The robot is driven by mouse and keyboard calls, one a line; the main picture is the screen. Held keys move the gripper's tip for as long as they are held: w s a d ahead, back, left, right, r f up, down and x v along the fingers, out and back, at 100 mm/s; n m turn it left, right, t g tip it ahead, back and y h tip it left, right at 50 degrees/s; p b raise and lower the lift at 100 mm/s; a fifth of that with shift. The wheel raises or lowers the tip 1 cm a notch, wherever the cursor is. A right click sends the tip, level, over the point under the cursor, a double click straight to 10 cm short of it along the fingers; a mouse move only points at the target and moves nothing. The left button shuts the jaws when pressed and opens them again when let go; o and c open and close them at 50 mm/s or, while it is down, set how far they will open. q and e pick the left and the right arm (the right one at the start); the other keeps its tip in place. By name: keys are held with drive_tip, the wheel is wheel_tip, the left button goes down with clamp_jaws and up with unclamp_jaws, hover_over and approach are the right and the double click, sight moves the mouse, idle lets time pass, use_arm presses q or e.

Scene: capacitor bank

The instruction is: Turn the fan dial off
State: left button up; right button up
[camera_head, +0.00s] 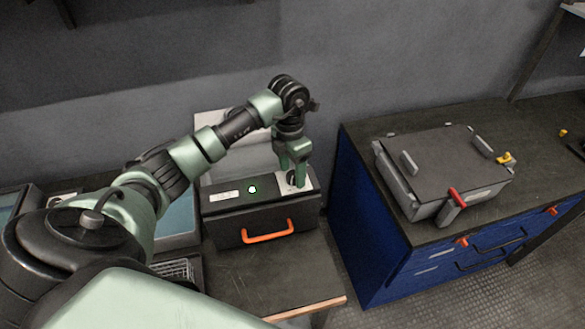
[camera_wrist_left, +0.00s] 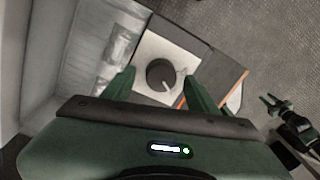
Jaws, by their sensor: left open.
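The fan dial (camera_wrist_left: 161,75) is a round dark knob with a light pointer mark, on a white plate (camera_wrist_left: 150,50). In the wrist view its pointer is toward the lower right. In the head view the dial (camera_head: 291,181) is partly hidden by my left gripper (camera_head: 294,170), on top of a dark box (camera_head: 225,227). My left gripper points down over the dial. In the wrist view its open fingers (camera_wrist_left: 160,88) stand on either side of the dial; I cannot tell whether they touch it. A small green and black gripper (camera_wrist_left: 272,104), apparently my right one, shows at the right edge.
A blue cabinet (camera_head: 365,230) to the right carries a grey case (camera_head: 435,160) with a red-handled latch (camera_head: 455,199). The bench top (camera_head: 275,275) before the box is clear.

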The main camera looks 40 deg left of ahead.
use_arm(q)
drive_tip(key=shift+s+f, duration=0.1)
drive_tip(key=shift+f, duration=0.1)
drive_tip(key=c, duration=1.2)
clamp_jaws()
use_arm(e)
drive_tip(key=shift+w+a+r, duration=0.1)
drive_tip(key=shift+w, duration=0.55)
use_arm(q)
drive_tip(key=shift+n, duration=0.4)
drive_tip(key=n, duration=0.4)
drive_tip(key=shift+n+t+b, duration=0.3)
drive_tip(key=shift+b, duration=0.1)
drive_tip(key=n, duration=0.6)
drive_tip(key=shift+d+r+n, duration=0.1)
drive_tip(key=shift+d+n, duration=0.05)
drive_tip(key=shift+n, duration=0.15)
use_arm(e)
drive_tip(key=shift+w+f, duration=0.15)
drive_tip(key=shift+f, duration=0.5)
